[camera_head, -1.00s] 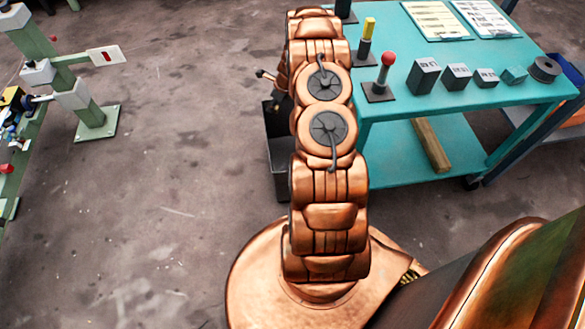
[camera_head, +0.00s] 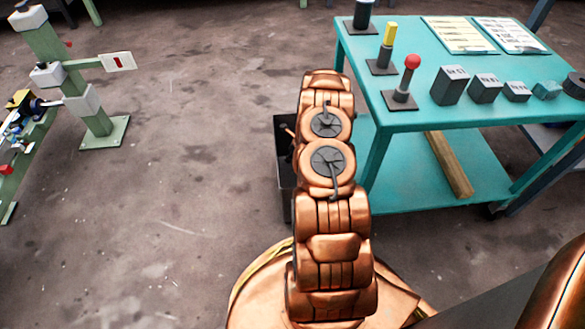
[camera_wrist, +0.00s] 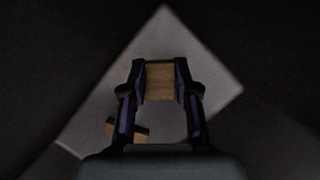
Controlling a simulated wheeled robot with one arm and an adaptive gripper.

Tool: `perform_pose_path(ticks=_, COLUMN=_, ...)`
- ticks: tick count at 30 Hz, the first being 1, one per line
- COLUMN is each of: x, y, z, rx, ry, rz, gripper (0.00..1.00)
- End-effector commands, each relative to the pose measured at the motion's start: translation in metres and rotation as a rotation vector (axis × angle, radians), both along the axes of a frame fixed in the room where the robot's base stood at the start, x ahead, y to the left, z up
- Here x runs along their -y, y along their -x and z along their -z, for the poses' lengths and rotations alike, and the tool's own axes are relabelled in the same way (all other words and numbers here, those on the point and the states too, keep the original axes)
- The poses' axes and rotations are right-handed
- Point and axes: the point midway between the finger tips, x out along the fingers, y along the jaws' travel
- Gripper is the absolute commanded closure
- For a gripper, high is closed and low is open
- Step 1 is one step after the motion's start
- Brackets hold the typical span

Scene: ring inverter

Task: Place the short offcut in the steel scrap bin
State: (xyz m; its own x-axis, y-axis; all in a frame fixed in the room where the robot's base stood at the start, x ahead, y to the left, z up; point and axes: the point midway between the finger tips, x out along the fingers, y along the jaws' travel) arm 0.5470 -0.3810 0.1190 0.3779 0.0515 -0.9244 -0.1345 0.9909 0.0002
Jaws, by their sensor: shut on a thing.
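My gripper (camera_wrist: 160,88) is shut on a short wooden block, the short offcut (camera_wrist: 159,82), in the wrist view. Dark walls surround a paler diamond-shaped floor below it, which looks like the inside of the scrap bin (camera_wrist: 222,72). In the head view the dark, tall bin (camera_head: 285,195) stands on the floor beside the teal table, partly hidden by my arm. My arm hides most of the gripper and the offcut there. A second small wooden piece (camera_wrist: 127,129) shows lower left in the wrist view, apart from the held one.
The teal table (camera_head: 400,112) stands right of my arm, with a red-knobbed lever (camera_head: 408,80), a yellow-topped post (camera_head: 387,45) and several grey blocks. A long wooden beam (camera_head: 450,165) lies on its lower shelf. A green stand (camera_head: 103,130) is at left; the floor between is clear.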

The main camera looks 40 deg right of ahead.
Motion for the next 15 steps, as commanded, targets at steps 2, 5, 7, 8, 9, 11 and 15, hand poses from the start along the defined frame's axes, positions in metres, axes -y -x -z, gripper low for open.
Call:
perform_pose_path(ticks=2, x=0.001, y=0.0, z=0.009, rx=0.0, ry=0.001, rz=-0.001, gripper=0.88)
perform_pose_path(ticks=5, x=0.001, y=0.0, z=0.015, rx=0.001, ry=0.001, rz=0.0, gripper=0.88)
perform_pose_path(ticks=7, x=0.001, y=0.0, z=0.023, rx=0.001, ry=0.0, rz=0.001, gripper=0.88)
perform_pose_path(ticks=8, x=0.001, y=0.0, z=0.027, rx=0.001, ry=0.0, rz=0.001, gripper=0.88)
perform_pose_path(ticks=9, x=0.001, y=0.001, z=0.033, rx=0.0, ry=0.0, rz=0.002, gripper=0.88)
perform_pose_path(ticks=11, x=0.0, y=0.001, z=0.042, rx=0.0, ry=-0.002, rz=0.001, gripper=0.88)
perform_pose_path(ticks=15, x=-0.001, y=0.0, z=0.048, rx=0.0, ry=-0.002, rz=-0.001, gripper=0.88)
